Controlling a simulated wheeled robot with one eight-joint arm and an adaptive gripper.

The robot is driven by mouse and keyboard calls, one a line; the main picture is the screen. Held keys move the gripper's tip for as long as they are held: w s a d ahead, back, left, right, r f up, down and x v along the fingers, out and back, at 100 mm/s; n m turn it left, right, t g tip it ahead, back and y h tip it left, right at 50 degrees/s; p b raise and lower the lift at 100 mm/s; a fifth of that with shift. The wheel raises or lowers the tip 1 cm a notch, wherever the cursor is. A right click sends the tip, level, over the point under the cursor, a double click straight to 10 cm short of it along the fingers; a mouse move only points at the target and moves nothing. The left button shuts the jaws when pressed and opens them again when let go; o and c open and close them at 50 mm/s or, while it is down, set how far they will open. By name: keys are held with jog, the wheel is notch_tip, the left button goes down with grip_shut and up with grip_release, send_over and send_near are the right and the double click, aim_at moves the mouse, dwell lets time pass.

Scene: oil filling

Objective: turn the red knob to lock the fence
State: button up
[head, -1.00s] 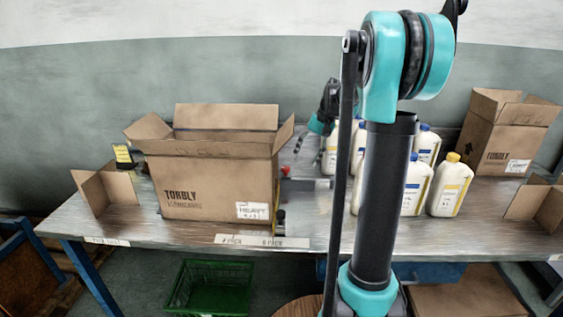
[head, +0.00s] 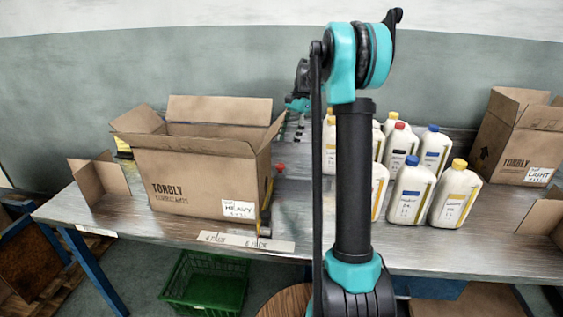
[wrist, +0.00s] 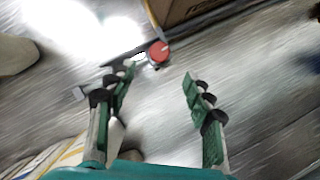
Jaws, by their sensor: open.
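The red knob (head: 280,168) shows small on the table just right of the open heavy carton in the head view. In the wrist view the knob (wrist: 159,52) is a round red cap beside the carton's corner, next to a thin dark bar (wrist: 125,57). I cannot tell for certain which part is the fence. My gripper (wrist: 158,82) is open and empty, its two green fingers spread. The knob appears ahead of the fingertips and between their lines, apart from both. In the head view my arm partly hides the gripper.
The heavy carton (head: 195,180) stands directly beside the knob. Several white oil bottles (head: 410,190) stand to the right, behind and beside my arm. A second carton (head: 512,140) is at the far right. A green basket (head: 205,280) sits below the table.

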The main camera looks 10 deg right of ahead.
aim_at(281, 164)
jog(key=x, duration=0.9)
jog(key=shift+s+a+f, duration=0.1)
jog(key=shift+f, duration=0.25)
